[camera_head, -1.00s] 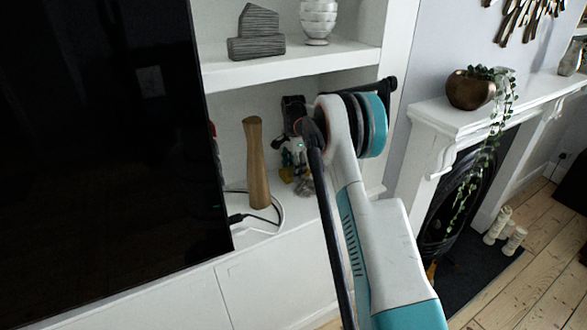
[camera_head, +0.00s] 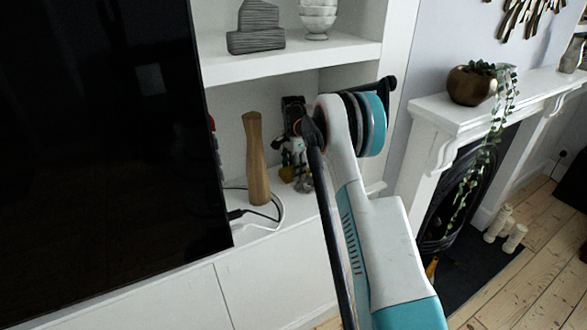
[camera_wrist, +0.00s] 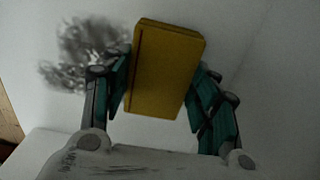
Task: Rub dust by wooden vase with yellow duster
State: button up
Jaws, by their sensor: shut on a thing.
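The wooden vase (camera_head: 256,165), tall and narrow-waisted, stands upright on the lower shelf of the alcove. My gripper (camera_head: 292,150) is to its right, partly hidden behind my arm. It is shut on the yellow duster (camera_wrist: 166,70), a flat block gripped by its two sides in the wrist view. A bit of the duster also shows low under the gripper in the head view (camera_head: 287,174). The dust (camera_wrist: 75,52) is a grey, fuzzy patch left of the duster in the wrist view, partly behind the left finger. In the head view the dust (camera_head: 305,184) lies right of the duster.
A black television (camera_head: 100,150) stands close on the left. The upper shelf (camera_head: 290,62) overhead carries a grey ornament (camera_head: 256,28) and stacked bowls (camera_head: 317,18). A fireplace mantel (camera_head: 450,115) is at the right.

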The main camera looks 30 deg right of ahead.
aim_at(315, 200)
jog(key=shift+s, duration=0.1)
jog(key=shift+s+r, duration=0.1)
jog(key=shift+s, duration=1.7)
jog(key=shift+s+d+b, duration=0.1)
jog(key=shift+s+b, duration=0.55)
jog(key=shift+s, duration=1.5)
jog(key=shift+s+d+b, duration=0.15)
jog(key=shift+s+b, duration=0.3)
jog(key=shift+s, duration=3.15)
jog(key=shift+f, duration=0.25)
jog(key=shift+r, duration=0.1)
